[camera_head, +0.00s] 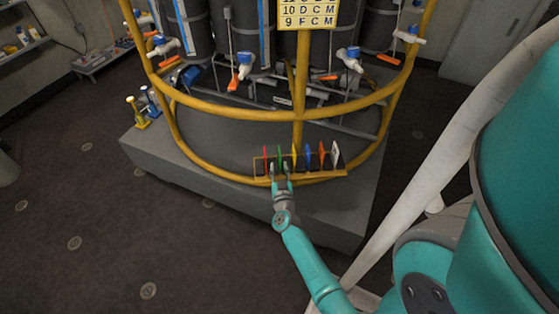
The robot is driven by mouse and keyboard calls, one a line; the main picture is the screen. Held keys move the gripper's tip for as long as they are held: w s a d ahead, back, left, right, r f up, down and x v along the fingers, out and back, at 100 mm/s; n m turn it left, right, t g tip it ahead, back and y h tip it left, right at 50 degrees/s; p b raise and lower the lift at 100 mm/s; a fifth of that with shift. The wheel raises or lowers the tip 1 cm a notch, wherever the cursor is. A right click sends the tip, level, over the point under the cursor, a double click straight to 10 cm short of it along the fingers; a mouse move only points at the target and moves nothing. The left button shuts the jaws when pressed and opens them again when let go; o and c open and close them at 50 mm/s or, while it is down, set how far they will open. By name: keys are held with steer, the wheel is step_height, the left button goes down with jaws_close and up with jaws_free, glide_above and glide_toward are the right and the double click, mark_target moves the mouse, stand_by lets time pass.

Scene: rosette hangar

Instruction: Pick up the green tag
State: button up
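The green tag (280,157) stands upright in a row of coloured tags on a yellow-edged rack (258,177) at the front of the round yellow railing. It is small and thin in this view, between a red tag and a yellow tag. My gripper (280,168) is at the front of the rack, right at the green tag. Its two fingers look apart, one to each side of the green tag. I cannot tell whether they touch it. The lower part of the tag is hidden by the rack and my gripper.
A red tag (265,157) is close on the left. A yellow tag (294,156), a blue tag (308,154), an orange tag (321,153) and a white tag (335,152) are to the right. The yellow railing (245,114) curves above the grey platform (180,166). Dark floor lies left.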

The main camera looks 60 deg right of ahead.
steer(key=shift+x, duration=1.2)
steer(key=x, duration=0.3)
steer(key=shift+d, duration=0.5)
steer(key=shift+w+d, duration=0.35)
steer(key=shift+d, duration=0.2)
jaws_close()
